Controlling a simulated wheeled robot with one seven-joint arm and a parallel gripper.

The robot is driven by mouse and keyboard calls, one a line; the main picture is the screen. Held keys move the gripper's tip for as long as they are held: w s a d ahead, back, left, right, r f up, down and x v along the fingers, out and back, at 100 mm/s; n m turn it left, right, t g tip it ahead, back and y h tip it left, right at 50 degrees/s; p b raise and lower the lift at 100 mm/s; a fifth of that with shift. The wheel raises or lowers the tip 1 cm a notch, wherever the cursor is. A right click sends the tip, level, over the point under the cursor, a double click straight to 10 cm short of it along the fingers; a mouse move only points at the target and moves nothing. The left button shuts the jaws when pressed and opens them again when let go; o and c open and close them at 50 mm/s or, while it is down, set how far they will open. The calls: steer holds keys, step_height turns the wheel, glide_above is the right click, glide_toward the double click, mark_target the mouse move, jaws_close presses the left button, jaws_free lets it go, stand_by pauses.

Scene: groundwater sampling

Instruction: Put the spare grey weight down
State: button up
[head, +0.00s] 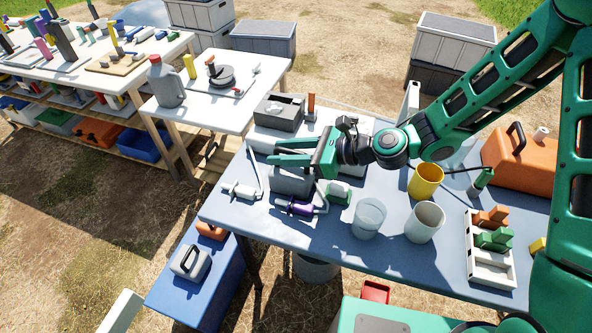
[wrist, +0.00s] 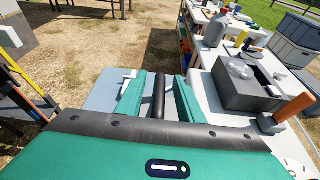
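My gripper (head: 272,152) is above the blue-grey table (head: 300,225), its two green fingers pointing left in the head view. The fingers stand apart, and they also show apart in the wrist view (wrist: 160,92). A thin dark cylinder (wrist: 159,95) shows between them in the wrist view, with a gap on either side; I cannot tell whether it is between the fingers or beyond them. A grey block (head: 290,181) sits on the table below my gripper. I cannot make out for sure which thing is the spare grey weight.
A white syringe-like tool (head: 241,190), a purple tool (head: 295,207), clear and white cups (head: 424,222), a yellow cup (head: 426,181) and a white rack (head: 480,262) share the table. A dark grey box (head: 279,112) stands behind. A handled grey block (head: 190,262) rests on a blue chest.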

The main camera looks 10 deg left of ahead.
steer(key=shift+x, duration=0.8)
jaws_close()
steer(key=shift+r, duration=0.1)
stand_by(0.8)
